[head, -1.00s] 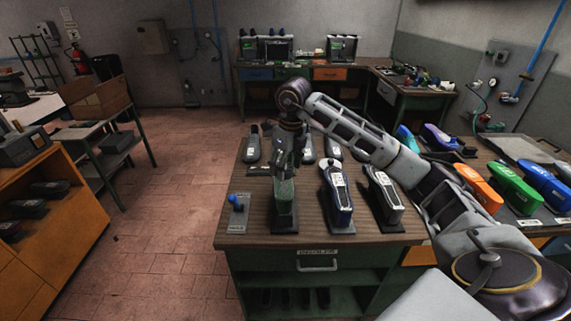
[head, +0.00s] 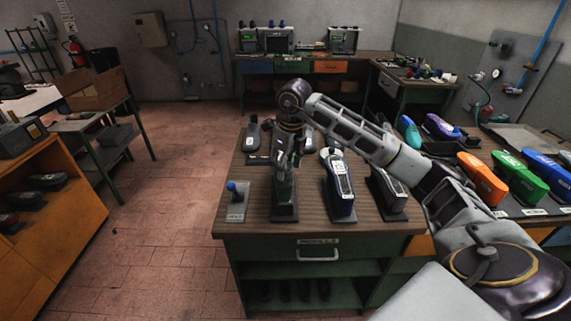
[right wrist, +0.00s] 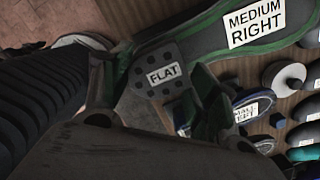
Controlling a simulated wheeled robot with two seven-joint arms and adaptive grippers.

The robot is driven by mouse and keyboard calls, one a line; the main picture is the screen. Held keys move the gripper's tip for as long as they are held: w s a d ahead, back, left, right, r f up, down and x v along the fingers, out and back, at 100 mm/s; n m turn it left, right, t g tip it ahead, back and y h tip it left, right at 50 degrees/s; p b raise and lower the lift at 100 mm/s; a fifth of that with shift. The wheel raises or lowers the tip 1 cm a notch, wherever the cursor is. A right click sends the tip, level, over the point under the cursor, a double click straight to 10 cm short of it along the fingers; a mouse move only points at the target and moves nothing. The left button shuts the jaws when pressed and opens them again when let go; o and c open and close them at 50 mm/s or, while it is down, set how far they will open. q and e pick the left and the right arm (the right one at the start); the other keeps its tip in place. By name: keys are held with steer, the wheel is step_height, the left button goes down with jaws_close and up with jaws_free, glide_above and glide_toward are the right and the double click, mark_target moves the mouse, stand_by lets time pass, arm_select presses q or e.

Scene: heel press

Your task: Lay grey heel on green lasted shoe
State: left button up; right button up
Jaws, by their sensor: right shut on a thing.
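The green lasted shoe (head: 284,198) stands sole up on a dark stand at the front of the table. In the right wrist view its dark sole (right wrist: 205,48) has a green rim and a "MEDIUM RIGHT" label. My right gripper (head: 287,163) points down over this shoe and is shut on the grey heel. The heel (right wrist: 150,92) shows between the fingers in the right wrist view, with a "FLAT" label and dark dots, at the end of the sole. I cannot tell whether it touches the sole. The fingers hide the heel in the head view. My left gripper is out of view.
A blue-rimmed shoe (head: 339,187) and another shoe on a stand (head: 388,196) stand to the right. A small stand with a blue knob (head: 236,199) is close on the left. More shoes stand behind. Coloured shoes (head: 520,180) fill the right bench.

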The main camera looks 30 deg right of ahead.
steer(key=shift+f+b, duration=0.3)
steer(key=shift+f, duration=0.3)
steer(key=shift+f+b, duration=0.45)
steer(key=shift+f, duration=0.15)
stand_by(1.1)
steer(key=o, duration=1.1)
steer(key=shift+r, duration=0.2)
steer(key=shift+s+d+r, duration=0.1)
steer(key=shift+s+r, duration=0.15)
steer(key=shift+r, duration=1.65)
steer(key=shift+s+d+r, duration=0.1)
steer(key=shift+s+r, duration=0.1)
steer(key=shift+r, duration=1.75)
steer(key=shift+s+r, duration=0.25)
steer(key=shift+r, duration=1.65)
